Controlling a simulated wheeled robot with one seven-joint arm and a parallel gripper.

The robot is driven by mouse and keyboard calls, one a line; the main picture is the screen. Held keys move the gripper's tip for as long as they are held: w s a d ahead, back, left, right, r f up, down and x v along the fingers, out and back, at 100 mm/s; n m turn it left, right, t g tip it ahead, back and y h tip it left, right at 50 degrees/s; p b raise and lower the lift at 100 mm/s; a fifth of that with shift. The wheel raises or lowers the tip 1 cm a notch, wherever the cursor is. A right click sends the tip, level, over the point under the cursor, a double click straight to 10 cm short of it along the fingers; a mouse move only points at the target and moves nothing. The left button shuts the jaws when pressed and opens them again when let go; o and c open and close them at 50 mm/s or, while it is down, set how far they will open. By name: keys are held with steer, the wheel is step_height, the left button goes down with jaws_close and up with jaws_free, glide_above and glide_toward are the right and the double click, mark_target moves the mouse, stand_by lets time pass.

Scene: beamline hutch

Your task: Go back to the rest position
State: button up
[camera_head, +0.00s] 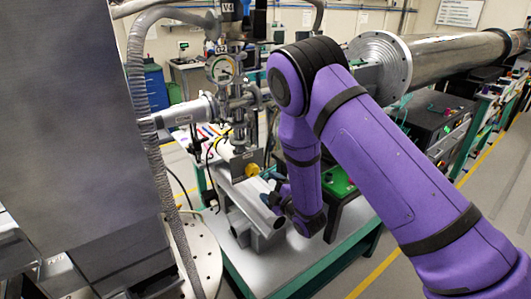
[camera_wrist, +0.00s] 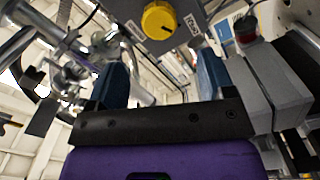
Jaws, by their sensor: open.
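My purple arm reaches over the beamline bench from the right in the head view. My gripper (camera_head: 272,203) is at its end, low over the bench beside the yellow knob (camera_head: 252,170). In the wrist view my gripper (camera_wrist: 160,80) shows two blue fingers spread apart, with nothing held between them. The yellow knob (camera_wrist: 159,20) on a grey box (camera_wrist: 185,12) appears just beyond the fingers, apart from them as far as I can see. The fingertips are partly hidden in the head view.
A pressure gauge (camera_head: 221,69) and metal pipework stand left of my arm. A large steel tube (camera_head: 455,55) runs behind it. A grey panel (camera_head: 75,120) and a ribbed hose (camera_head: 140,110) fill the left. Floor with a yellow line (camera_head: 372,277) is clear at lower right.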

steer(key=w+d+r+m+g+h, duration=0.1)
steer(key=d+r+m+h, duration=0.25)
steer(key=d+r, duration=0.45)
steer(key=d+r+m+g+h, duration=0.1)
steer(key=d+r+m+h, duration=0.3)
steer(key=r, duration=0.7)
steer(key=s+d+r+m+g, duration=0.3)
steer(key=s+d+r+m, duration=0.3)
steer(key=s+d+r, duration=0.3)
steer(key=s+d+r+m+g, duration=0.1)
steer(key=s+d+r+m, duration=0.1)
steer(key=s, duration=0.7)
steer(key=s+d+r+m+g+h, duration=0.1)
steer(key=s+r+m+g, duration=0.1)
steer(key=s, duration=0.8)
steer(key=s+d+r+m+g+h, duration=0.1)
steer(key=s+d+r+m, duration=0.1)
steer(key=s, duration=0.7)
steer(key=shift+s+d+r+g, duration=0.2)
steer(key=shift+d+r+g, duration=0.1)
steer(key=shift+g, duration=0.1)
